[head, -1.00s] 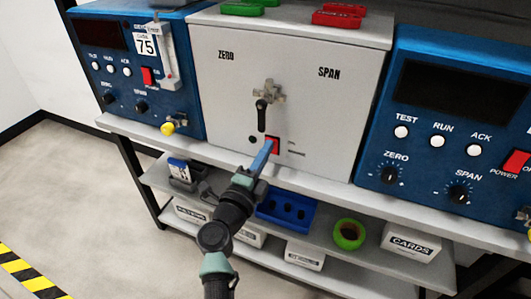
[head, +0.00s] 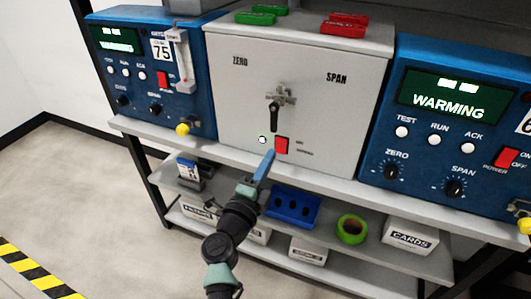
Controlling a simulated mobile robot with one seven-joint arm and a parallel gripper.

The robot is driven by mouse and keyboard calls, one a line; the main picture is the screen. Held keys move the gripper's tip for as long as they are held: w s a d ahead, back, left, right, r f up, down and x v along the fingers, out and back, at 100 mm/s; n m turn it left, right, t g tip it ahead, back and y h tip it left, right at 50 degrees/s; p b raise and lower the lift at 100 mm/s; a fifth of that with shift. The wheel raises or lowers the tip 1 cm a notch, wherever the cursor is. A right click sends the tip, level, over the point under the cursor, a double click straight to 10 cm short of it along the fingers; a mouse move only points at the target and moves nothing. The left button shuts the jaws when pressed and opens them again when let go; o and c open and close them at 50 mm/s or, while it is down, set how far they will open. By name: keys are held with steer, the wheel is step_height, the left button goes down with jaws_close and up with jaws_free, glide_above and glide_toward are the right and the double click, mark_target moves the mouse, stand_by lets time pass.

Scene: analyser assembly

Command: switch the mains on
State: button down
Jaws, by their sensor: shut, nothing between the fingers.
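The mains switch, a red rocker (head: 281,145), sits low on the front of the grey central cabinet (head: 235,100). A small round lamp (head: 262,139) to its left is lit white. My gripper (head: 268,156) is shut and empty, just below and left of the rocker; it appears apart from it. The right blue analyser (head: 430,150) has a lit green display (head: 452,97) reading WARMING. The left blue analyser (head: 140,80) also has a lit display (head: 118,39), which seems to read the same.
A black handle (head: 276,115) sticks out above the rocker. Green tags (head: 256,18) and red tags (head: 343,29) lie on the cabinet top. The lower shelves hold a blue rack (head: 293,205), a green tape roll (head: 352,229) and a box marked CARDS (head: 410,238). Open floor lies left.

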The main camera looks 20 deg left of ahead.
steer(key=s+p, duration=0.2)
steer(key=s, duration=0.6)
steer(key=shift+s+a+r, duration=0.15)
steer(key=shift+s+r, duration=0.15)
steer(key=shift+r, duration=0.15)
steer(key=shift+r, duration=0.1)
step_height(320, 180, up, 30)
steer(key=d+n+t+y, duration=0.2)
steer(key=n+t+y, duration=0.45)
steer(key=n, duration=0.35)
steer(key=s+d+r+n+t+h+p, duration=0.1)
steer(key=s+d+r+n+h, duration=0.25)
steer(key=s+d+r, duration=0.4)
steer(key=s+d+r+n+t+h+p, duration=0.1)
steer(key=s+d+r+n+h, duration=0.3)
steer(key=d+r, duration=0.7)
step_height(320, 180, up, 19)
steer(key=a+y+p, duration=0.1)
steer(key=a+p, duration=0.1)
steer(key=p, duration=1.5)
steer(key=shift+s+a+r+n+y+p, duration=0.15)
steer(key=shift+a+n+y+p, duration=0.15)
steer(key=shift+a+n, duration=0.15)
